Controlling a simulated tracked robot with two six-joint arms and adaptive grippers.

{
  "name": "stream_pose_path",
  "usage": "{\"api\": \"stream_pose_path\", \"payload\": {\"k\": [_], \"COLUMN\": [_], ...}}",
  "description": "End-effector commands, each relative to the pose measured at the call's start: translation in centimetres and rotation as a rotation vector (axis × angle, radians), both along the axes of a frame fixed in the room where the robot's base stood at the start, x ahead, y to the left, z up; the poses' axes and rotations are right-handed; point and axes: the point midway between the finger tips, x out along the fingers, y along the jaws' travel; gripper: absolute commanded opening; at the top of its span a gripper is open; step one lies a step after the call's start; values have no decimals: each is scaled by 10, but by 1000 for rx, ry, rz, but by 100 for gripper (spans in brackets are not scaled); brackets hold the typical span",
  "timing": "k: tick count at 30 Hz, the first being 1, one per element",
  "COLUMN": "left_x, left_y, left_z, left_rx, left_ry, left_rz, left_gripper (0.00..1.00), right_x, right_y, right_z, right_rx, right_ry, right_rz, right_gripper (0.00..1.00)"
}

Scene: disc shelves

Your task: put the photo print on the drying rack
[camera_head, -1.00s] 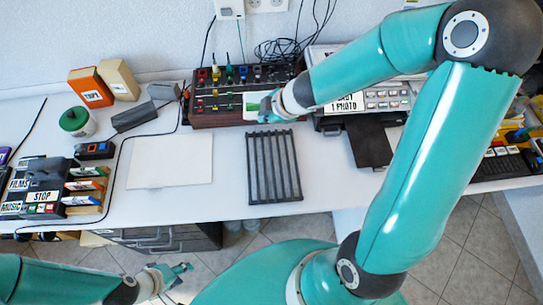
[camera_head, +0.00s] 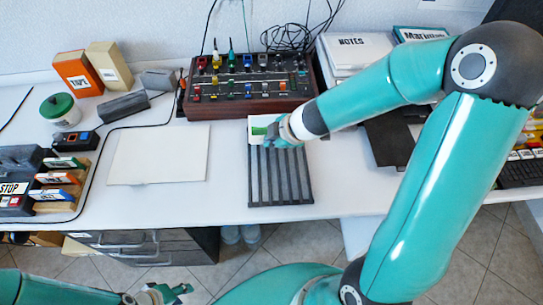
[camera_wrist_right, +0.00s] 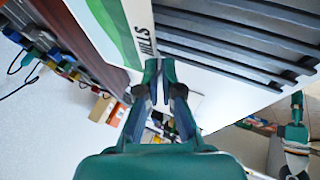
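The photo print (camera_head: 257,126), white with a green picture, is at the upper end of the dark drying rack (camera_head: 280,185) in the head view. In the right wrist view the print (camera_wrist_right: 115,22) shows green bands and the letters "HILLS". My right gripper (camera_head: 280,133) is shut on the print's edge; its fingertips (camera_wrist_right: 160,75) meet at the print. The print is over or just beside the rack's slats (camera_wrist_right: 225,45); whether it touches them I cannot tell. My left gripper (camera_head: 172,292) is low at the front, off the table, open and empty.
A mixer with coloured knobs (camera_head: 245,88) stands right behind the rack. A blank white sheet (camera_head: 158,155) lies to the left. Label blocks (camera_head: 55,180) are further left. A black flat tray (camera_head: 388,140) is to the right, partly under my right arm.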

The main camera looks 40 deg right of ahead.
Motion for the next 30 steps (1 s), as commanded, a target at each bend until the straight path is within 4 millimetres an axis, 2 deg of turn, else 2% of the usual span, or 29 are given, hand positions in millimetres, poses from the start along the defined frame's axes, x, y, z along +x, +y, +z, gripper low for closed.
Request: {"api": "stream_pose_path", "payload": {"k": [5, 13, 24, 27, 30], "left_x": [0, 0, 0, 0, 0], "left_y": [0, 0, 0, 0, 0], "left_z": [-10, -44, -44, -44, -44], "left_rx": [0, 0, 0, 0, 0], "left_ry": [-1, 0, 0, 0, 0], "left_rz": [0, 0, 0, 0, 0], "left_gripper": [40, 40, 40, 40, 40], "right_x": [0, 0, 0, 0, 0], "right_y": [0, 0, 1, 1, 1], "right_z": [-10, -44, -45, -44, -45], "right_rx": [-1, 0, 0, 0, 1], "right_ry": [0, 0, 1, 1, 1], "right_rz": [1, 0, 0, 1, 2], "right_gripper": [0, 0, 0, 19, 31]}}
